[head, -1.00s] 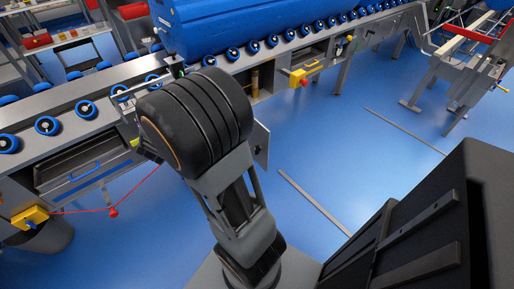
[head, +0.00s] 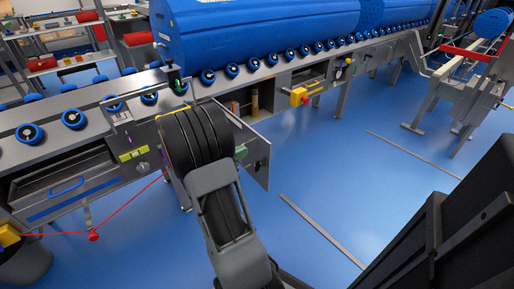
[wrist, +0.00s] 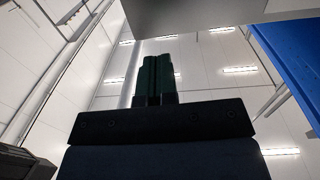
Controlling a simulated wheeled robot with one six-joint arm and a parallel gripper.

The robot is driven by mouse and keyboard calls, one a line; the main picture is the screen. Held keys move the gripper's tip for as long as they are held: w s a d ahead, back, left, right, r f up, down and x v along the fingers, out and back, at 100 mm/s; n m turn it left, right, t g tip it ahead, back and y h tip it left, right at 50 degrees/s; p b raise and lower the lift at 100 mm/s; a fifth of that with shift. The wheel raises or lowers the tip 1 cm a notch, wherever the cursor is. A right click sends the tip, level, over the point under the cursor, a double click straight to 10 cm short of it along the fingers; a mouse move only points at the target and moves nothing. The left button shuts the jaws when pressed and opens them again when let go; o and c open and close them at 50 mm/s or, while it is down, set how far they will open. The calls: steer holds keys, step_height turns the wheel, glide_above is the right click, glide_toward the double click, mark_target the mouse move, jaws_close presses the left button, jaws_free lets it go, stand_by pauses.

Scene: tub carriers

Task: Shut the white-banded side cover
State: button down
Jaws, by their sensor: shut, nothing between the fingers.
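A grey side cover (head: 257,164) stands swung out from the conveyor frame, beside an open compartment (head: 256,101) that holds a tan cylinder. No white band can be made out on the face I see. My black arm stands in front of the cover's left part and hides it. A dark green tip of my gripper (head: 240,152) shows just past the arm, close against the cover; I cannot tell whether it touches. In the wrist view the two green fingers of my gripper (wrist: 155,78) are together and empty. A grey surface (wrist: 215,14) crosses above them.
A blue tub (head: 260,32) lies on the conveyor's rollers; blue also fills the wrist view's right edge. A red cord (head: 130,212) hangs at left. Blue floor (head: 340,165) is open at right.

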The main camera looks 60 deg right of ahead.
mark_target(263, 142)
steer(key=shift+b+x, duration=0.9)
steer(key=shift+x, duration=2.55)
